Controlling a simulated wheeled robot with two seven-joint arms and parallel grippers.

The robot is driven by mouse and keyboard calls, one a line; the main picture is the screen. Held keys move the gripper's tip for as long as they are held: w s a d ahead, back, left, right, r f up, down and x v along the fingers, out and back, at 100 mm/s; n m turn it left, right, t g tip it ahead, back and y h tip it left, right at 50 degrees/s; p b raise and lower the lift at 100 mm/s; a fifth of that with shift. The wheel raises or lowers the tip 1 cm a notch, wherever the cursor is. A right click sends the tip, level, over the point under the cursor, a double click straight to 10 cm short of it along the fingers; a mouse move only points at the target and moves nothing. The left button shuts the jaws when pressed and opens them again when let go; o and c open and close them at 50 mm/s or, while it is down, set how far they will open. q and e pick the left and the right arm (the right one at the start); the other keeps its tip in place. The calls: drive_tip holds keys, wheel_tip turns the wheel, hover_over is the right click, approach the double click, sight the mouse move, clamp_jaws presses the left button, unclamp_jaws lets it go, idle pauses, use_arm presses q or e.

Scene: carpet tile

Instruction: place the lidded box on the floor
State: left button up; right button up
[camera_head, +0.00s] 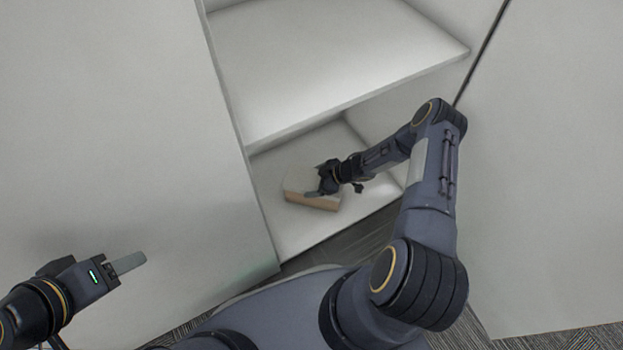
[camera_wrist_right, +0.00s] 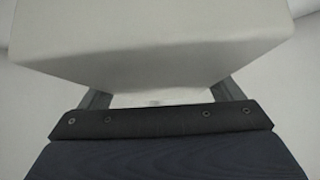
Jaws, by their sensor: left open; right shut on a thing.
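The lidded box (camera_head: 313,200) is in the lower compartment of the white shelf unit in the head view, with a pale top and a tan side facing me. My right gripper (camera_head: 325,185) is at its right end, shut on it. In the right wrist view the box (camera_wrist_right: 160,45) fills the upper middle as a pale block, between the two fingers of my right gripper (camera_wrist_right: 158,98). Whether the box touches the shelf bottom I cannot tell. My left gripper (camera_head: 128,263) is open and empty at the lower left, far from the box.
The shelf unit has an upper board (camera_head: 330,60) above the box and a bottom board (camera_head: 330,228) under it. White panels stand at left (camera_head: 110,130) and right (camera_head: 550,180). Grey carpet floor (camera_head: 350,248) shows in front of the shelf.

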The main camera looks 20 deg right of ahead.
drive_tip(key=shift+w+r, duration=0.1)
drive_tip(key=shift+r, duration=0.1)
drive_tip(key=shift+f, duration=0.1)
drive_tip(key=shift+f, duration=0.1)
drive_tip(key=o, duration=1.9)
drive_tip(key=shift+s+d+r, duration=0.2)
drive_tip(key=shift+d+r, duration=0.05)
drive_tip(key=shift+r, duration=0.15)
drive_tip(key=p+v, duration=0.3)
drive_tip(key=v, duration=0.8)
drive_tip(key=shift+s+d+r+p, duration=0.1)
drive_tip(key=shift+p, duration=0.25)
